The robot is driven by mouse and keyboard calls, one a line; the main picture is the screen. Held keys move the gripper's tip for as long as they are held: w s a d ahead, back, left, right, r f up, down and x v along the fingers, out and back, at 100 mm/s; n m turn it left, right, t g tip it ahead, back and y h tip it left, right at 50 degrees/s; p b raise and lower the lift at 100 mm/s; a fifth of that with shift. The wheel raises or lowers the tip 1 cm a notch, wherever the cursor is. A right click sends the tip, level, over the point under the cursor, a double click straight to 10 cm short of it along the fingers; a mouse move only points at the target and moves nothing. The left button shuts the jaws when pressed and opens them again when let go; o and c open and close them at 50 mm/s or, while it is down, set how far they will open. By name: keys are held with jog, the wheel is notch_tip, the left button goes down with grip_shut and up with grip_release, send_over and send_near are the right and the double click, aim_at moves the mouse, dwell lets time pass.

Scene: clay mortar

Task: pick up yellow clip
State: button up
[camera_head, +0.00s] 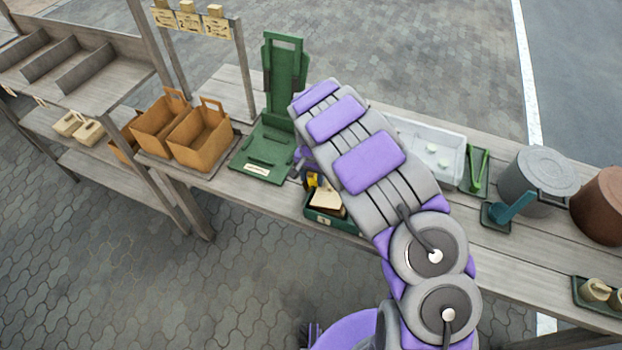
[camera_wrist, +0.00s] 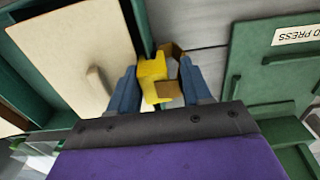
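The yellow clip (camera_wrist: 153,76) is between the two blue-grey fingers of my gripper (camera_wrist: 158,78) in the wrist view. It is a blocky yellow piece with brownish faces. Both fingers are very close to its sides, but I cannot tell whether they press on it. The clip also shows in the head view (camera_head: 312,180) as a small yellow patch at the back left of a green box (camera_head: 333,220). My gripper is mostly hidden behind my arm in the head view.
The box holds a pale lidded block (camera_wrist: 75,55). A green press stand (camera_head: 262,166) is left of it, with brown caddies (camera_head: 200,138) further left. A white tray (camera_head: 435,135), a green tool tray (camera_head: 478,170) and a grey pot (camera_head: 540,180) are right.

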jog(key=shift+s+d+f, duration=0.6)
jog(key=shift+d+f, duration=0.05)
jog(key=shift+f, duration=0.15)
jog(key=shift+c, duration=1.4)
jog(key=shift+a, duration=0.15)
jog(key=c, duration=0.4)
jog(key=shift+w+a, duration=0.1)
jog(key=shift+c, duration=0.2)
jog(key=shift+r, duration=0.1)
jog(key=r, duration=0.1)
jog(key=w+r+p, duration=0.1)
jog(key=r, duration=0.1)
jog(key=shift+w+a, duration=0.15)
jog(key=shift+a, duration=0.05)
jog(key=shift+r+p, duration=0.3)
jog(key=shift+r, duration=0.1)
jog(key=s, duration=0.2)
jog(key=s+d, duration=0.1)
jog(key=s, duration=0.1)
jog(key=s+d+r+p, duration=0.1)
jog(key=s, duration=0.1)
jog(key=shift+d+r, duration=0.1)
jog(key=shift+d, duration=0.1)
jog(key=s+d+r+p, duration=0.3)
jog(key=s+r+p, duration=0.1)
jog(key=s, duration=0.4)
jog(key=shift+s+d+r, duration=0.25)
jog(key=shift+r, duration=0.45)
